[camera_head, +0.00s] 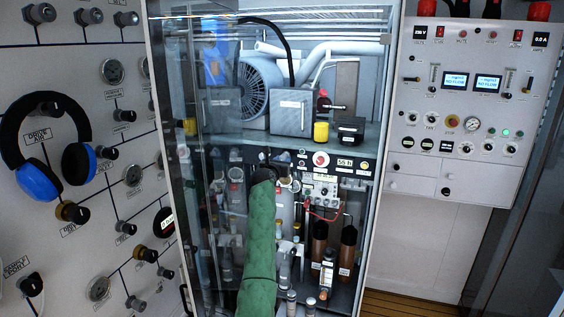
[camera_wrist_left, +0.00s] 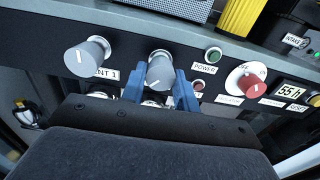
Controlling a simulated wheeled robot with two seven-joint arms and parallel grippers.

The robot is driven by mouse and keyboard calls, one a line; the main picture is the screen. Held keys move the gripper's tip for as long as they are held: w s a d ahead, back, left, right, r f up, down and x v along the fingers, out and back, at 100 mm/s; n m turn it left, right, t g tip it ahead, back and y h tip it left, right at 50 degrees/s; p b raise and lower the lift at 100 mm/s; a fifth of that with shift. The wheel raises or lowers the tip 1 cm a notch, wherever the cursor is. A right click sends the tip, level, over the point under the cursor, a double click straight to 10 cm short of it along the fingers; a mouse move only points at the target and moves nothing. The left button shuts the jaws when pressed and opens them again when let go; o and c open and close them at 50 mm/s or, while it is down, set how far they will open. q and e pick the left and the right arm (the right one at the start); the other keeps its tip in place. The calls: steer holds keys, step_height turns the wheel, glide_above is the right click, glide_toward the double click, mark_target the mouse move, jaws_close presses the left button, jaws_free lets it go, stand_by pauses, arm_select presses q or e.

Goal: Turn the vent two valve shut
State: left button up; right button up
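In the left wrist view a grey knob (camera_wrist_left: 160,72) on the dark panel strip stands between the two blue fingertips of my left gripper (camera_wrist_left: 160,88). Its own label is hidden; it is the knob just right of the one marked VENT 1. A short white mark shows on its lower face. The fingers lie on either side of it, very close; I cannot tell whether they press on it. In the head view my left gripper (camera_head: 272,168) reaches the strip inside the cabinet, at the end of a green-sleeved arm, and covers the knob. My right gripper is not in view.
Left of the fingers is the VENT 1 knob (camera_wrist_left: 87,55). To the right are a green power button (camera_wrist_left: 213,55), a red-and-white knob (camera_wrist_left: 246,80) and a 55 h display (camera_wrist_left: 290,93). Glass bottles (camera_head: 319,243) stand below the strip. The cabinet's glass door is at the left.

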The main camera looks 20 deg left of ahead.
arm_select(q)
steer(key=c, duration=0.3)
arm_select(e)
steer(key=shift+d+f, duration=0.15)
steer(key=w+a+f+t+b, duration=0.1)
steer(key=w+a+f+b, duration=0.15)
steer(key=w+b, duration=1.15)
arm_select(q)
steer(key=shift+m, duration=13.2)
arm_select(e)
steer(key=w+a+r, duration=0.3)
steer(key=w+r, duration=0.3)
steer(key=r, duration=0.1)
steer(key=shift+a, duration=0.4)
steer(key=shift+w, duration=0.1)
